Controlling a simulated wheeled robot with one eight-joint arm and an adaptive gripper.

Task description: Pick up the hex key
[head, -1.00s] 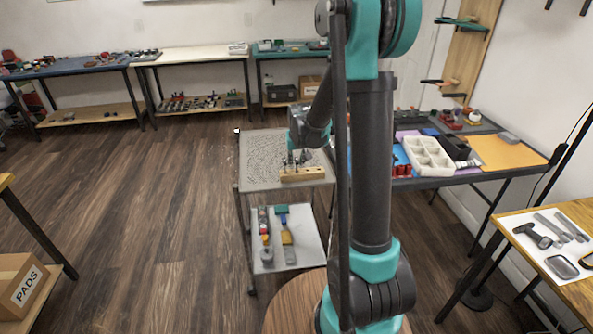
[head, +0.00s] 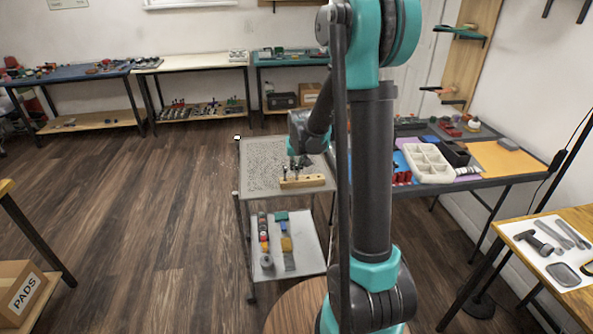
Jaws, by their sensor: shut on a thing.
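My gripper (head: 299,164) is small in the head view, pointing down just above a wooden block (head: 312,181) on the top of the grey cart (head: 258,165). The block looks like a holder, with small dark upright pieces at its left part. My gripper is shut on one of these thin pieces, which appears to be the hex key. The key's shape and how far it is out of the block are too small to tell. My arm hides the right side of the cart top.
The cart's lower shelf (head: 311,262) carries several tools and rolls. To the right a dark table (head: 508,177) holds a white divided tray (head: 428,164) and other parts. A wooden table (head: 575,305) with tools stands at the lower right. Open floor lies left of the cart.

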